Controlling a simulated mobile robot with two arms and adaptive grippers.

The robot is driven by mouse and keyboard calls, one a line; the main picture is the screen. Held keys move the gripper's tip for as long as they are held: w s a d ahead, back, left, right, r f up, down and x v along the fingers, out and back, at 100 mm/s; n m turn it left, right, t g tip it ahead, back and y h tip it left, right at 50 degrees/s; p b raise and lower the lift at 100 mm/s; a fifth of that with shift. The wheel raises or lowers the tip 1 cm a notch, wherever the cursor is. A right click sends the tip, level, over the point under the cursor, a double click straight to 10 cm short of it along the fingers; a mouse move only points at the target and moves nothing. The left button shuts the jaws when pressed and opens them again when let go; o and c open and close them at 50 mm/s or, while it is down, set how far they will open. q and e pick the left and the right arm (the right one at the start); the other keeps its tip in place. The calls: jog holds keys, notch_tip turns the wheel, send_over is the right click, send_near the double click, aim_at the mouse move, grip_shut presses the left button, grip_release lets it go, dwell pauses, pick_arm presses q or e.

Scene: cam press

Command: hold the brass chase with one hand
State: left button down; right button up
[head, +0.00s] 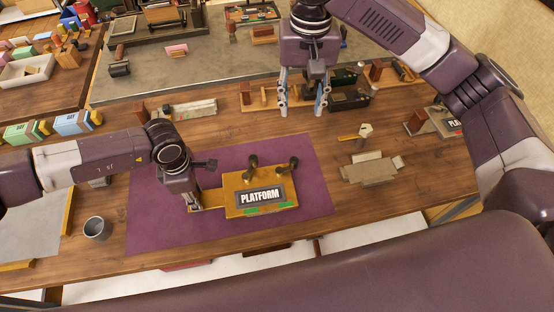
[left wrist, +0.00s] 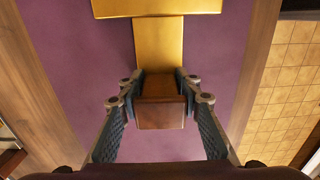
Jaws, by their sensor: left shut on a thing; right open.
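The brass chase (head: 233,207) lies on the purple mat (head: 315,200) and carries a dark plate reading PLATFORM. Two dark knobs stand at its back edge and green pieces show along its front. A narrow brass arm runs from its left side. In the left wrist view the brass chase (left wrist: 158,42) ends in a reddish-brown block-like handle (left wrist: 160,113). My left gripper (head: 194,207) is shut on this handle, one finger on each side, as the left wrist view shows (left wrist: 159,88). My right gripper (head: 303,108) is open and empty, pointing down over the back of the table.
A metal cup (head: 97,229) stands left of the mat. Grey-beige blocks (head: 371,170) and a small brass-handled tool (head: 357,133) lie to the right. A wooden rack with dark items (head: 350,98) is near my right gripper. The mat's right part is clear.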

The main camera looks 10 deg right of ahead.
pick_arm(q)
jog(key=shift+s+a+f, duration=0.15)
jog(key=shift+s+f, duration=0.1)
dwell(0.4)
jog(key=c, duration=1.4)
grip_release()
jog(key=shift+c, duration=0.2)
jog(key=o, duration=0.4)
jog(key=shift+w+r, duration=0.15)
jog(key=shift+w, duration=0.05)
jog(key=shift+o, duration=0.2)
jog(key=shift+r, duration=0.15)
jog(key=shift+r, duration=0.45)
jog(key=shift+r+p, duration=1.3)
jog(key=shift+r, duration=1.25)
